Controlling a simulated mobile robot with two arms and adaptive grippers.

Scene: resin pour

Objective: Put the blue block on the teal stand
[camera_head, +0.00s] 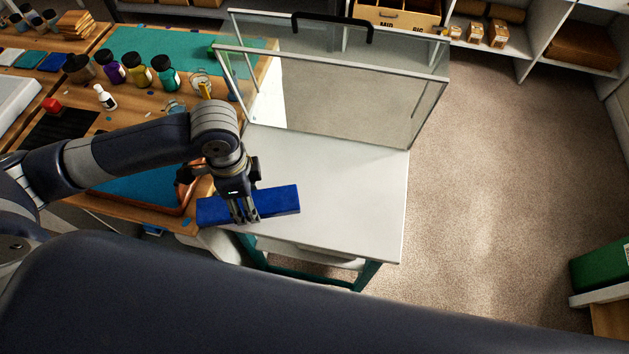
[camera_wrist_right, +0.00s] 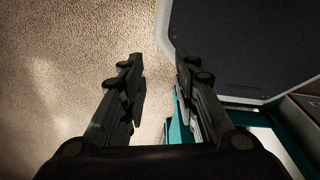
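The blue block (camera_head: 279,202) is long and lies level in the head view, over the front left corner of the white top (camera_head: 350,200) of the stand with teal legs (camera_head: 368,275). Its left end reaches past the top's edge towards the wooden table. My left gripper (camera_head: 243,208) is on the block left of its middle and appears shut on it; the far side of the grip is hidden. I cannot tell whether the block touches the top. My right gripper (camera_wrist_right: 158,75) is open and empty in the right wrist view, above the floor beside teal framework.
A clear-walled case with a black handle (camera_head: 333,22) stands at the back of the white top. The wooden table (camera_head: 135,118) at left carries bottles, a teal mat (camera_head: 190,45) and a copper-rimmed tray (camera_head: 190,200). The top's middle and right are clear. Open floor lies to the right.

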